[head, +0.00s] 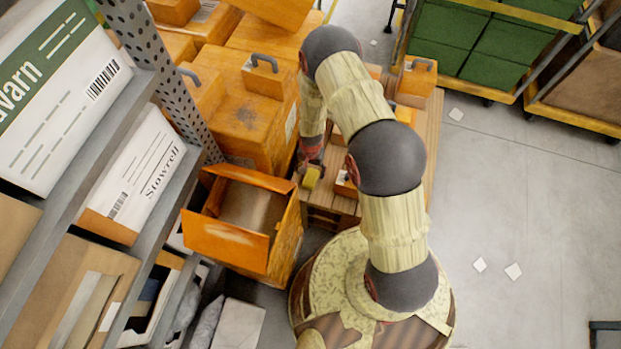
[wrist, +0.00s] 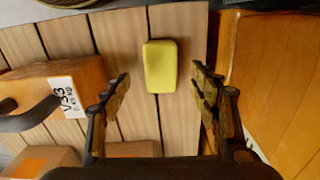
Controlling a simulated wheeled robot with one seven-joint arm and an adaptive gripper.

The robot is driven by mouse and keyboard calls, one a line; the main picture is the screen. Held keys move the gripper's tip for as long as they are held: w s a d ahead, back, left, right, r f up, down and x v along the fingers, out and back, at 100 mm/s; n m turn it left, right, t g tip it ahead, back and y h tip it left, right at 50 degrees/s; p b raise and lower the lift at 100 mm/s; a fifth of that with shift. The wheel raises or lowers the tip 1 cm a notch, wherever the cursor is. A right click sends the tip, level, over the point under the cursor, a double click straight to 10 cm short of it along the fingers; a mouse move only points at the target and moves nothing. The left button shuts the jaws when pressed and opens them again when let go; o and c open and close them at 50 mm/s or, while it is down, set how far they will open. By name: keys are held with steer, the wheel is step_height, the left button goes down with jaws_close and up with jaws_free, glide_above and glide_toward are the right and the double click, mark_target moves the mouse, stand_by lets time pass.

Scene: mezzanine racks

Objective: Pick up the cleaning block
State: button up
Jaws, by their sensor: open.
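The cleaning block, a yellow rounded block (wrist: 161,66), lies on a slatted wooden surface (wrist: 140,118) in the wrist view. It also shows in the head view (head: 312,176), close to the end of my arm. My gripper (wrist: 162,84) is open, with one finger to the left and one to the right of the block. Clear gaps show between the block and both fingers, and nothing is held. In the head view my gripper's fingers are mostly hidden by the arm.
An orange box with a dark handle and a white label (wrist: 62,92) stands left of my gripper in the wrist view. Another orange surface (wrist: 270,70) is close on the right. In the head view, an open orange crate (head: 226,246) stands left of the wooden surface. Shelving (head: 160,80) lines the left.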

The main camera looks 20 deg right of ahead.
mark_target(311, 177)
steer(key=f+b, duration=0.1)
steer(key=f, duration=0.2)
steer(key=f+b, duration=0.1)
steer(key=f, duration=0.3)
steer(key=shift+w+b, duration=0.2)
steer(key=shift+b, duration=0.2)
steer(key=shift+r, duration=0.1)
steer(key=shift+c, duration=0.7)
steer(key=c, duration=1.1)
steer(key=shift+c, duration=0.2)
